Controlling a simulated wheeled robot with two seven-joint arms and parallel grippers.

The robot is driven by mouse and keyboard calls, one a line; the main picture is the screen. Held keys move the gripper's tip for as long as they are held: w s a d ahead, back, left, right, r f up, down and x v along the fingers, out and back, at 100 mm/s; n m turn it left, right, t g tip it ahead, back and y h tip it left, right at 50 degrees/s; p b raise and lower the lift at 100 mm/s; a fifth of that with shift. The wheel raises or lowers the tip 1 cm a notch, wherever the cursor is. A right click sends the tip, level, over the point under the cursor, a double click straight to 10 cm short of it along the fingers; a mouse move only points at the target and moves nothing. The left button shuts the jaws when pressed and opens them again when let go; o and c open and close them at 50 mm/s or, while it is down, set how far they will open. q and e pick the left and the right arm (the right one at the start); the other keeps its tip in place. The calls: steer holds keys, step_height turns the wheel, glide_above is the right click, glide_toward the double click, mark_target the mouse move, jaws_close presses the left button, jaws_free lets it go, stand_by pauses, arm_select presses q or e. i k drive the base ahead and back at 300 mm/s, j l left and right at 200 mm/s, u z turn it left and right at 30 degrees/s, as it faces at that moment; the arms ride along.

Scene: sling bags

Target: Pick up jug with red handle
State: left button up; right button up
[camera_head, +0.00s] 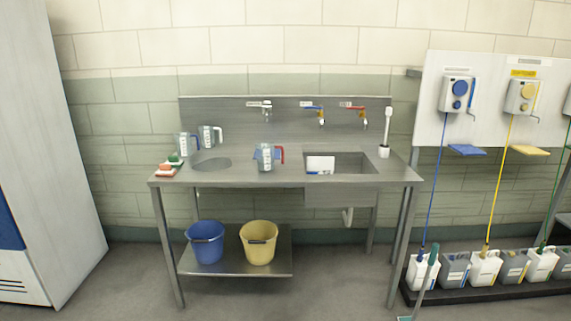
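The jug with the red handle (266,158) is clear with printed markings. It stands upright on the steel sink table (230,176), left of the sink basin (352,162), with its red handle on its right side. A blue piece lies behind or beside it, partly hidden by the jug. Two other clear jugs stand at the table's back left: one with a blue handle (185,146) and one with a dark handle (207,137) whose colour is hard to tell. Neither of my grippers shows in the head view.
Brushes or sponges (167,168) lie at the table's left edge, and a white brush (386,135) stands at right. A blue bucket (206,242) and a yellow bucket (258,243) sit on the lower shelf. Several canisters (486,268) line the floor at right. The floor before the table is clear.

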mark_target(265, 151)
steer(key=i+j+z, duration=0.25)
steer(key=i, duration=0.2)
steer(key=i+j+z, duration=0.1)
steer(key=i+z, duration=0.15)
steer(key=i, duration=0.2)
